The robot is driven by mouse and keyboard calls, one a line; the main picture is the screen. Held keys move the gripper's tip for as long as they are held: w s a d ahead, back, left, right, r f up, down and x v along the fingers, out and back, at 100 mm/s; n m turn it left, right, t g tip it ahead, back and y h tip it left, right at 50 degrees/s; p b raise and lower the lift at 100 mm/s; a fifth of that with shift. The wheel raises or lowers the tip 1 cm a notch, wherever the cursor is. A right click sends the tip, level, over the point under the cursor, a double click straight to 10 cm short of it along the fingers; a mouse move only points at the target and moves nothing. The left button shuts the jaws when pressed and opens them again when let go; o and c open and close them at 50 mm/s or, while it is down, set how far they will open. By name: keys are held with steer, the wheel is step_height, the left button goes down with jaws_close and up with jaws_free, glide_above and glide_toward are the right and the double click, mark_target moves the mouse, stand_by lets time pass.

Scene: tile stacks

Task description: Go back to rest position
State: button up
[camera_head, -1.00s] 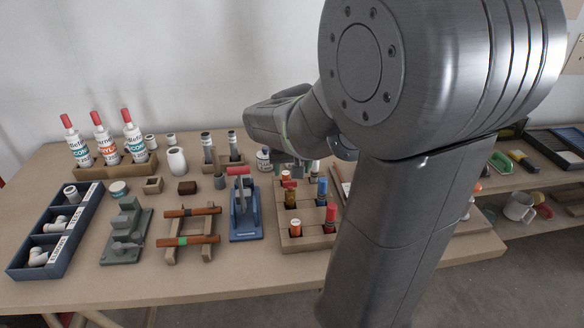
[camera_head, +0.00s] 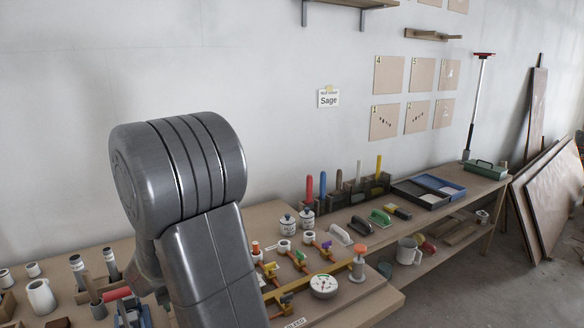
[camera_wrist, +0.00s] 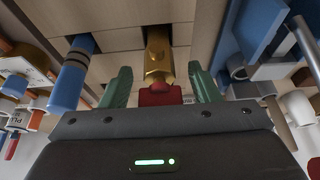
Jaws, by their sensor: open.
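My gripper (camera_wrist: 160,72) shows in the wrist view with its two green fingers spread apart. A gold cylinder (camera_wrist: 158,55) with a red end (camera_wrist: 160,94) stands in a hole of the wooden rack (camera_wrist: 117,68) and appears between the fingers, with a visible gap on each side. A blue cylinder (camera_wrist: 72,75) sits in another hole to the left of it. In the head view my arm fills the lower left, and my gripper is hidden there.
The bench (camera_head: 385,303) holds a dial gauge (camera_head: 323,286), paint-style pots and several small fittings.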

steer(key=shift+r, duration=0.8)
steer(key=shift+f, duration=0.1)
